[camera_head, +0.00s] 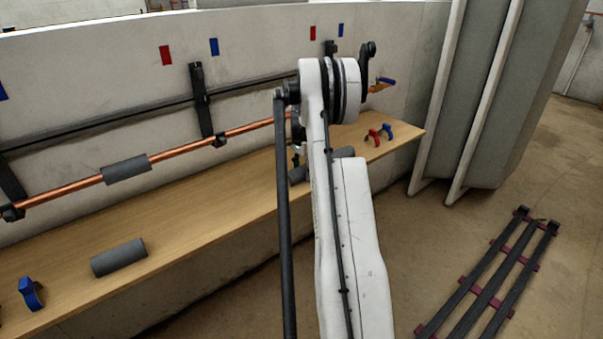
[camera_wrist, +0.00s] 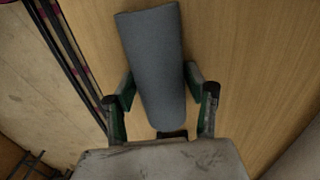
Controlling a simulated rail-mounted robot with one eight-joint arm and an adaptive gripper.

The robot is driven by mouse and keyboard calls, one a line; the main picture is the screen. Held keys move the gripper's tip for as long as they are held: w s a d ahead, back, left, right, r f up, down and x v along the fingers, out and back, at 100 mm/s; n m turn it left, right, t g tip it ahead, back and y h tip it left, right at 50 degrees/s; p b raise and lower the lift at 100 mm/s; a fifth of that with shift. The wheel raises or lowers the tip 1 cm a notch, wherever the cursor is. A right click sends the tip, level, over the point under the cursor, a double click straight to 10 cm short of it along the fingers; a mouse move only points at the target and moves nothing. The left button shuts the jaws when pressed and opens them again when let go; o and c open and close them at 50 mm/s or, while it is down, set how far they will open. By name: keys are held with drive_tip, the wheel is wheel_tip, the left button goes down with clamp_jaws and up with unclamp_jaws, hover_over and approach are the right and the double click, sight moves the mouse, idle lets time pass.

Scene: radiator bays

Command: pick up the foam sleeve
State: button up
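The grey foam sleeve (camera_wrist: 153,50) lies along the wooden shelf in the wrist view, between the two fingers of my gripper (camera_wrist: 160,76). One fingertip is close to each side of it; whether they touch it or it is lifted is unclear. In the head view, parts of this sleeve show on both sides of my arm, its right end (camera_head: 345,152) resting at or just above the shelf. My gripper is mostly hidden behind the arm there. A second grey sleeve (camera_head: 119,257) lies on the shelf further left. A third sleeve (camera_head: 127,168) is around the copper pipe.
The wooden shelf (camera_head: 190,222) runs below the copper pipe (camera_head: 75,189) and dark brackets (camera_head: 201,100). A blue clip (camera_head: 30,293) stands at the left end; red and blue clips (camera_head: 379,134) stand at the right. A dark rack (camera_head: 490,280) lies on the floor.

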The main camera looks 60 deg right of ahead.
drive_tip(key=c, duration=0.5)
